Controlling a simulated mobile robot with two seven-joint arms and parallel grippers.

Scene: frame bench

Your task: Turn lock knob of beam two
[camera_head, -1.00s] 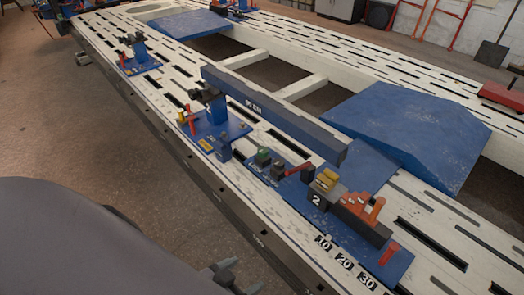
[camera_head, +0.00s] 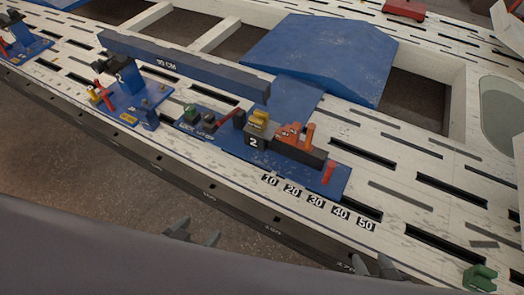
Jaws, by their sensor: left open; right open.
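I cannot tell which is the lock knob. The long blue beam marked "90 CM" (camera_head: 190,66) extends to the left. My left gripper (camera_head: 195,234) is open and empty, before the bench's front edge. My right gripper (camera_head: 375,268) is open, low near that edge, partly hidden.
A blue ramp plate (camera_head: 318,55) lies behind the marked block. Another blue stand (camera_head: 125,92) is to its left. A green clamp-like part (camera_head: 480,278) is at lower right. The slotted surface at right is mostly clear.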

